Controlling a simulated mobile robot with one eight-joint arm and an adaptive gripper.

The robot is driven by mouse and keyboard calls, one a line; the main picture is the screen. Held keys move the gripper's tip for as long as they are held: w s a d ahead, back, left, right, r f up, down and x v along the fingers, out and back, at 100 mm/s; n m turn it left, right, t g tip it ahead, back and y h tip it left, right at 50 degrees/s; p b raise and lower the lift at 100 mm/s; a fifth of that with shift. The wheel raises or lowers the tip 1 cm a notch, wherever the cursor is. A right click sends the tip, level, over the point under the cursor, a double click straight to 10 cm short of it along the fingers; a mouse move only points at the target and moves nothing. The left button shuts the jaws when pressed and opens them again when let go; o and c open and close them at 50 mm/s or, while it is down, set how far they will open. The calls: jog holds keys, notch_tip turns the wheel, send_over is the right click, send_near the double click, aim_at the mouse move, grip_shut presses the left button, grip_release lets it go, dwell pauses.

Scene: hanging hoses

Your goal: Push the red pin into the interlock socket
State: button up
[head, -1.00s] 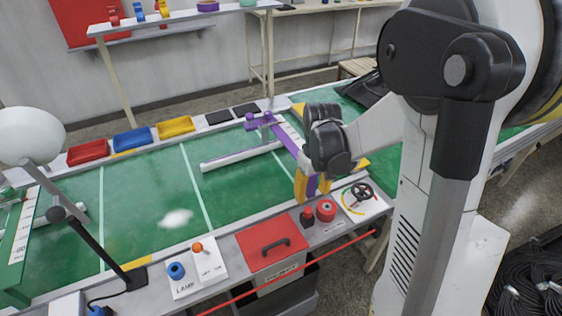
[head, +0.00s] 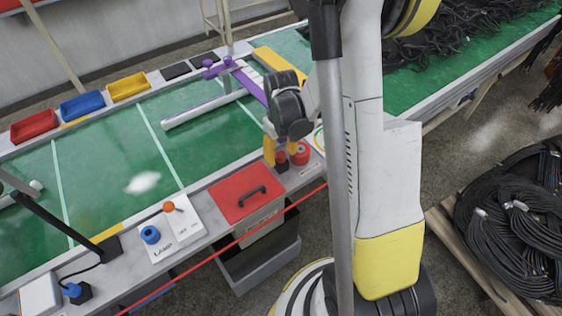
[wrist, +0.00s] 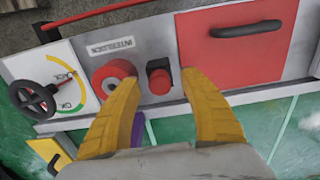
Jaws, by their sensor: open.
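The red pin (head: 281,158) stands in a black square holder on the grey front ledge of the bench. In the wrist view the red pin (wrist: 160,83) shows between my two yellow fingertips. The interlock socket (wrist: 113,76), a round red ring with a dark hole, sits left of the pin, under the "INTERLOCK" label (wrist: 113,45). The left finger partly covers it. In the head view the socket (head: 300,154) is just right of the pin. My gripper (wrist: 158,82) is open, its fingers on either side of the pin; whether they touch it I cannot tell.
A red lid with a black handle (wrist: 232,45) lies right of the pin in the wrist view. A dial with a black handwheel (wrist: 38,98) is beyond the socket. A purple and white frame (head: 245,80) lies behind my gripper. A red cord (head: 240,240) runs along the bench front.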

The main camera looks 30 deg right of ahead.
grip_shut()
dwell(0.3)
